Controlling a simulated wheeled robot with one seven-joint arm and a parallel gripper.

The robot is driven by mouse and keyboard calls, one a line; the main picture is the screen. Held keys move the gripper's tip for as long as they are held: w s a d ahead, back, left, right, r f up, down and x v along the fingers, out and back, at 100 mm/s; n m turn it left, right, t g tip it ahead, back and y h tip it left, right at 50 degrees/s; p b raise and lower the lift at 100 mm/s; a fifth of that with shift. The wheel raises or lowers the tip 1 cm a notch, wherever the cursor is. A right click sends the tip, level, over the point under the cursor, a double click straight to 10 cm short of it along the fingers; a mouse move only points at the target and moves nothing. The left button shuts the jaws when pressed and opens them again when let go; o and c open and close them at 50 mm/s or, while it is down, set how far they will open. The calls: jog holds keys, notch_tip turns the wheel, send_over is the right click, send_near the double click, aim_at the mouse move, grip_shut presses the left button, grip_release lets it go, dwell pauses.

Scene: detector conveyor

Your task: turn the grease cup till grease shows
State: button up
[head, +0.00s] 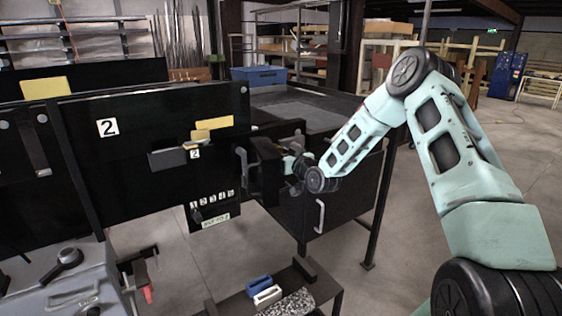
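My arm reaches in from the right in the head view. Its end, my gripper (288,166), is at a dark block (264,160) at the right end of the black conveyor panel (125,170). The fingertips are small and dark against the black machine, so I cannot tell whether they are open, shut or touching anything. I cannot make out the grease cup or any grease; it may be hidden by my wrist or lost against the dark parts.
A black cabinet with a pale handle (319,216) stands behind and below my wrist. A low bench (232,306) holds a blue block (258,282) and a white block (267,295). A grey machine (75,285) stands at lower left. Floor at right is clear.

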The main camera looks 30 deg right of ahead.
jog(key=shift+d+f+m+b, duration=0.1)
jog(key=shift+m+b, duration=1.2)
jog(key=shift+m, duration=0.9)
jog(key=o, duration=1)
jog(key=shift+s, duration=0.1)
jog(key=s+b, duration=0.1)
jog(key=s, duration=0.4)
jog(key=s+b, duration=0.2)
jog(key=s, duration=0.4)
jog(key=s+b, duration=0.1)
jog(key=s, duration=0.5)
jog(key=shift+s+d, duration=0.15)
jog(key=shift+d, duration=0.1)
